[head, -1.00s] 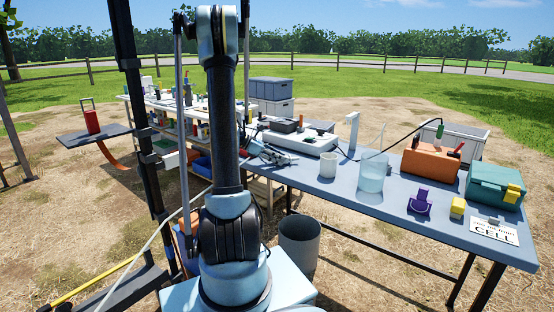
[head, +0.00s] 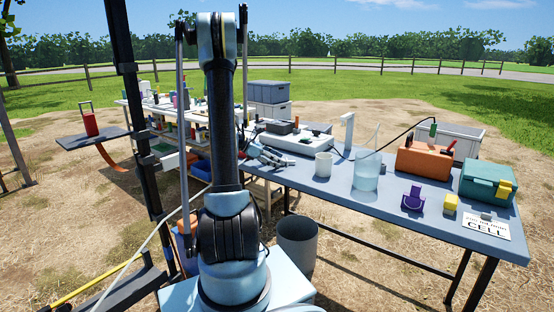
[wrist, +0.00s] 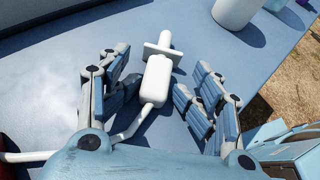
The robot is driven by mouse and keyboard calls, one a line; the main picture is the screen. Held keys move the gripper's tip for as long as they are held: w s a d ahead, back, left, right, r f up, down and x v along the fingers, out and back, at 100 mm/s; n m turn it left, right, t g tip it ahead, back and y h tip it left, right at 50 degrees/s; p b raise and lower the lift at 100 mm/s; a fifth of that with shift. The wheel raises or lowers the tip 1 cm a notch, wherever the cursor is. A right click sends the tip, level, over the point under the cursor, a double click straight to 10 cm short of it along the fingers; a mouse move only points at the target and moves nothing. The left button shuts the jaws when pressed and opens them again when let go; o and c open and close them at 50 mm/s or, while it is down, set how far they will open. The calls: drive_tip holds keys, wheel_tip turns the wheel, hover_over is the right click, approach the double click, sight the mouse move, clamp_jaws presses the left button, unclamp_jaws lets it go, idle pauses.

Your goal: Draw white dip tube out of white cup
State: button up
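My gripper (wrist: 160,95) is low over the blue-grey table, with its two blue-and-grey fingers spread apart. A white piece (wrist: 156,80) with a flat crossbar and a rounded tip shows between the fingers, with space visible on its right side. A white tube (wrist: 128,132) bends from its near end toward the lower left; I cannot tell whether this is the dip tube. The white cup (head: 323,165) stands upright on the table, right of my gripper (head: 272,156) in the head view. It also shows, cut off, at the top of the wrist view (wrist: 234,10). Its inside is hidden.
Beyond are an orange box (head: 423,160), a purple holder (head: 413,199), a yellow block (head: 450,203) and a teal case (head: 487,180). A white instrument (head: 296,142) lies behind my gripper. A grey bin (head: 297,244) stands below.

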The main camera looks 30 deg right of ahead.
drive_tip(key=shift+w+a+f, duration=0.4)
drive_tip(key=shift+a+f, duration=0.05)
drive_tip(key=shift+a, duration=0.15)
drive_tip(key=shift+w+a+r, duration=0.15)
drive_tip(key=shift+a+r, duration=0.05)
drive_tip(key=shift+a, duration=0.1)
drive_tip(key=w+a, duration=0.1)
drive_tip(key=w+a+r, duration=0.1)
drive_tip(key=a, duration=0.1)
drive_tip(key=w+a, duration=0.1)
drive_tip(key=shift+w+a+r, duration=0.2)
drive_tip(key=shift+r, duration=0.2)
drive_tip(key=a+r, duration=0.1)
drive_tip(key=r, duration=0.1)
drive_tip(key=a+r, duration=0.1)
drive_tip(key=shift+s+a+r, duration=0.2)
drive_tip(key=shift+a+r, duration=0.15)
drive_tip(key=shift+a, duration=0.05)
drive_tip(key=shift+w+a+r, duration=0.1)
drive_tip(key=shift+a+r, duration=0.4)
drive_tip(key=shift+r, duration=0.05)
